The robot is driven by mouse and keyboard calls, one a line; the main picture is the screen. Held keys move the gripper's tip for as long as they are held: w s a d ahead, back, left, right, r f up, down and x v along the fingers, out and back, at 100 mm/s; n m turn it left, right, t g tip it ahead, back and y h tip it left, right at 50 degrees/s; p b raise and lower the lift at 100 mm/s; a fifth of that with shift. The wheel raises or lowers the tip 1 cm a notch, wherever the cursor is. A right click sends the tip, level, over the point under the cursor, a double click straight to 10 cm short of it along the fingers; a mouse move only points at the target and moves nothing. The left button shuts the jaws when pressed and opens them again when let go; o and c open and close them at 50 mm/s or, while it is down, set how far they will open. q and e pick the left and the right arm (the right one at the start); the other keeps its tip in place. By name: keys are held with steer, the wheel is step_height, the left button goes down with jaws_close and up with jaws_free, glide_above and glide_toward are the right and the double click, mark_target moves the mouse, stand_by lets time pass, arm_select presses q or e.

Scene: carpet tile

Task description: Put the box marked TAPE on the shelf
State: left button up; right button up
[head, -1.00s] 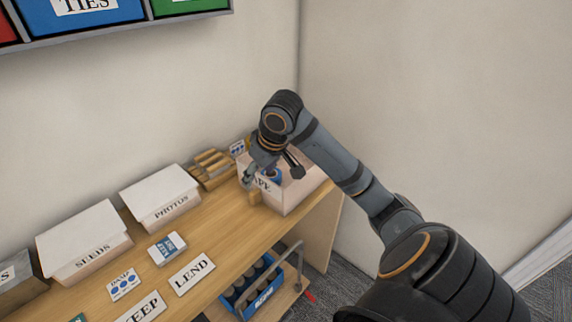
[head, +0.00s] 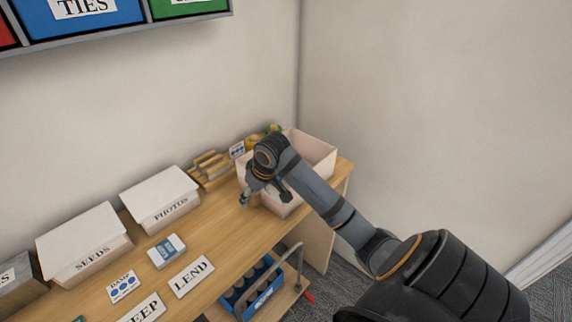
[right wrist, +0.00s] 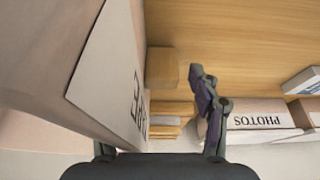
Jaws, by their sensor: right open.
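The pale open box (head: 318,153) stands at the right end of the wooden table, partly hidden by my right arm. In the right wrist view its near wall (right wrist: 112,70) fills the left side, with only the end of a label, "PE", readable. My right gripper (head: 248,197) is at the box's front left corner, open. In the right wrist view one finger (right wrist: 208,105) stands clear of the wall with a gap; the other finger is mostly hidden at the box side, so contact cannot be told. My left gripper is not in view.
A wall shelf (head: 125,26) with coloured bins, one marked TIES, is at upper left. Boxes marked PHOTOS (head: 160,192) and SEEDS (head: 85,240), cards including LEND (head: 191,276), and a wooden rack (head: 210,167) occupy the table. A blue bottle carrier (head: 262,290) is below.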

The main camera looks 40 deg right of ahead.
jaws_close()
stand_by(0.3)
steer(key=shift+d, duration=0.1)
